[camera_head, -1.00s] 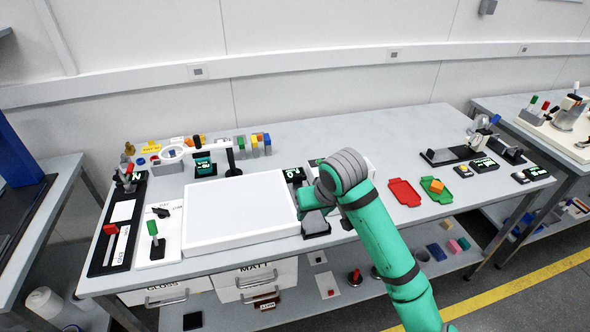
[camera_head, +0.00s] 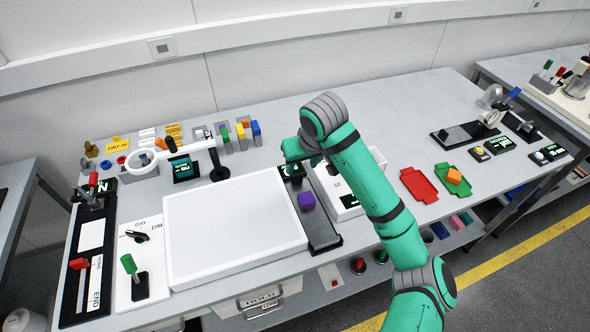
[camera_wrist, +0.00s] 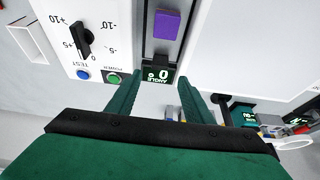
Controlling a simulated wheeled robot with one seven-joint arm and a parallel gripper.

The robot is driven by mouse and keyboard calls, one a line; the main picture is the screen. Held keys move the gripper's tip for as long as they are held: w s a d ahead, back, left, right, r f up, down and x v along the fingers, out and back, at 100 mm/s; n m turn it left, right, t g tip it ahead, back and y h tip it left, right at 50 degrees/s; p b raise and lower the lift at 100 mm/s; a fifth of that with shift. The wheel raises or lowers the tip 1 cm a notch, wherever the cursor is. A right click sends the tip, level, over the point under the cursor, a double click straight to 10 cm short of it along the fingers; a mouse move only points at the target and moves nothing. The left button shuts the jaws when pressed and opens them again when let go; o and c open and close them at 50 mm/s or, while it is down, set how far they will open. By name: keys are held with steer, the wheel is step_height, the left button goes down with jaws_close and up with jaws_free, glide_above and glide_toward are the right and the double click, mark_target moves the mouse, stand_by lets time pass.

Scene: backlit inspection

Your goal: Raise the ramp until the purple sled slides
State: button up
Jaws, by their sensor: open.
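The dark grey ramp (camera_head: 322,229) lies flat along the right side of the white light panel (camera_head: 235,225). The purple sled (camera_head: 306,201) rests on it towards its far end; it also shows in the wrist view (camera_wrist: 167,24). The angle display (camera_head: 291,171) at the ramp's far end reads 0 in the wrist view (camera_wrist: 158,75). My gripper (camera_wrist: 160,80) is open and empty, its two green fingers either side of the display in the picture. In the head view it is above the far end of the ramp, its fingertips hard to make out.
Right of the ramp is a white control box (camera_head: 352,206); the wrist view shows its black knob (camera_wrist: 81,38), blue TEST button (camera_wrist: 83,75) and green POWER button (camera_wrist: 113,78). A magnifier stand (camera_head: 216,160) is to the left. Red (camera_head: 420,185) and green (camera_head: 463,187) trays lie right.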

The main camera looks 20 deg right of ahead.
mark_target(297, 175)
steer(key=x, duration=1)
steer(key=shift+r, duration=0.1)
